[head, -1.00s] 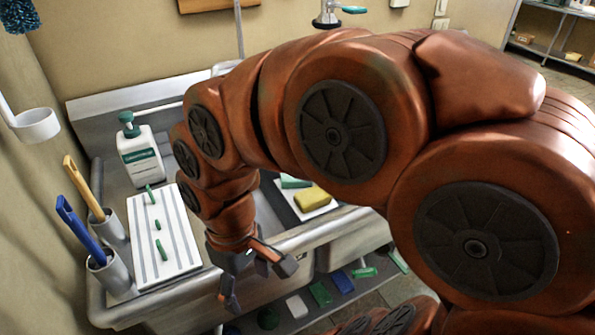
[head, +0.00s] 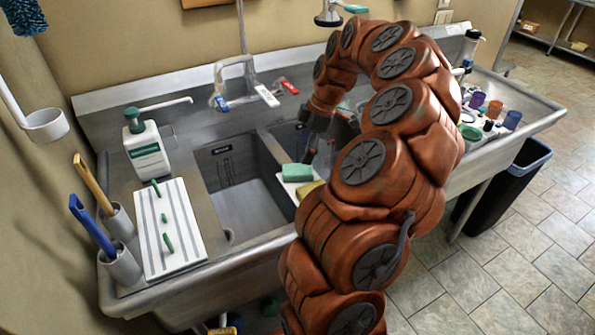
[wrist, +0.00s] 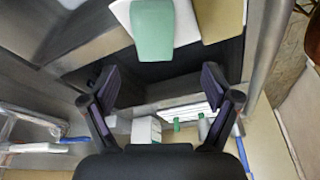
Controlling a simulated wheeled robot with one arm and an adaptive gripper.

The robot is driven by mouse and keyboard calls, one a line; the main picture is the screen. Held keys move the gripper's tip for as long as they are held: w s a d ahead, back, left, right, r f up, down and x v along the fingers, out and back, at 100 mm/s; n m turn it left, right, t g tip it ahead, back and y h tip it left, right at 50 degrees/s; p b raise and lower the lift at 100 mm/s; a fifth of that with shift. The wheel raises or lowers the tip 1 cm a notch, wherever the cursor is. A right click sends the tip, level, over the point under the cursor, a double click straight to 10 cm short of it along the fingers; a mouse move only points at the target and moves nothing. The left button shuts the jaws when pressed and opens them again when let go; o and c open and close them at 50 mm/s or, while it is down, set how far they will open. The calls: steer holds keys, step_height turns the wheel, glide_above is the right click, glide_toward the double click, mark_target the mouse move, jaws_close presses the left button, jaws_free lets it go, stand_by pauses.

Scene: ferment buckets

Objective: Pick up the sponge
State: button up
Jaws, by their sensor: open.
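A yellow sponge-like block (head: 306,189) lies on a white tray by the sink's front edge, partly hidden by my arm. A teal-green block (head: 297,173) lies beside it on the same tray. In the wrist view the green block (wrist: 152,30) and the yellow block (wrist: 218,18) are at the top, cut by the frame edge, with the white tray (wrist: 186,24) under them. My gripper (head: 318,148) is above the sink, just behind and right of the blocks. In the wrist view my gripper (wrist: 160,85) is open and empty, apart from both blocks.
The left sink basin (head: 240,185) is open beside the tray. A faucet (head: 237,75) stands behind it. A soap bottle (head: 145,145) and a striped drainboard (head: 170,230) are on the left. Several cups (head: 495,108) stand at the right.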

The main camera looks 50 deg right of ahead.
mark_target(299, 169)
steer(key=shift+s+d+f, duration=0.25)
steer(key=shift+d, duration=0.35)
steer(key=shift+d+f, duration=0.1)
steer(key=shift+f, duration=0.1)
steer(key=shift+w+a+f+p, duration=0.1)
steer(key=shift+a+f+p, duration=0.1)
steer(key=shift+f, duration=0.15)
steer(key=shift+a+f+p, duration=0.1)
steer(key=shift+f+p, duration=0.1)
steer(key=shift+f, duration=0.15)
steer(key=shift+w+a+f+p, duration=0.2)
steer(key=shift+f+p, duration=0.1)
steer(key=shift+f, duration=0.15)
steer(key=shift+w+a+f+p, duration=0.1)
steer(key=shift+w+f+p, duration=0.1)
steer(key=shift+f+p, duration=0.15)
steer(key=p+x, duration=0.1)
steer(key=x, duration=0.3)
steer(key=shift+w+p, duration=0.15)
steer(key=shift+p, duration=0.15)
steer(key=shift+c, duration=0.2)
steer(key=c, duration=0.9)
steer(key=shift+c, duration=0.2)
